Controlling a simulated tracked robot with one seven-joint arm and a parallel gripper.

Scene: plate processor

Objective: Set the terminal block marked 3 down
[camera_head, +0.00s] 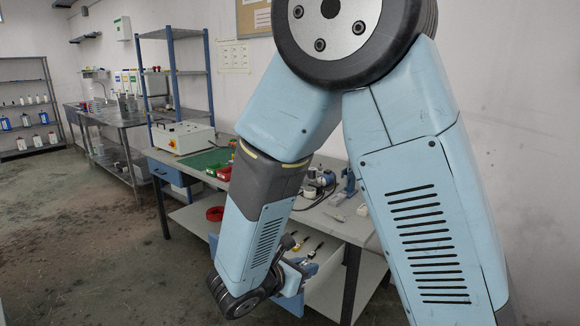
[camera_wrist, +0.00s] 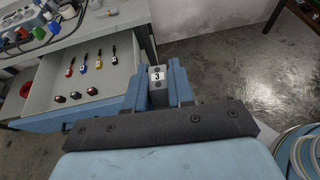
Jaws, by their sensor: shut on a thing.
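The terminal block marked 3 (camera_wrist: 158,75) is a small grey block with a white label bearing a black 3. In the wrist view it sits between the two blue fingers of my gripper (camera_wrist: 158,88), which is shut on it. The label faces the camera and the lower part of the block is hidden between the fingers. In that picture the block appears just right of an open drawer (camera_wrist: 110,83), with floor behind it. How high it is held I cannot tell. In the head view my arm hides most of the area around the gripper.
The drawer holds several coloured-handled tools (camera_wrist: 84,64) and a row of small red and black pieces (camera_wrist: 75,96). A workbench (camera_head: 335,222) stands above it with equipment on top. A coiled hose or cable (camera_wrist: 302,150) lies at lower right. Open floor (camera_wrist: 230,60) lies right of the bench.

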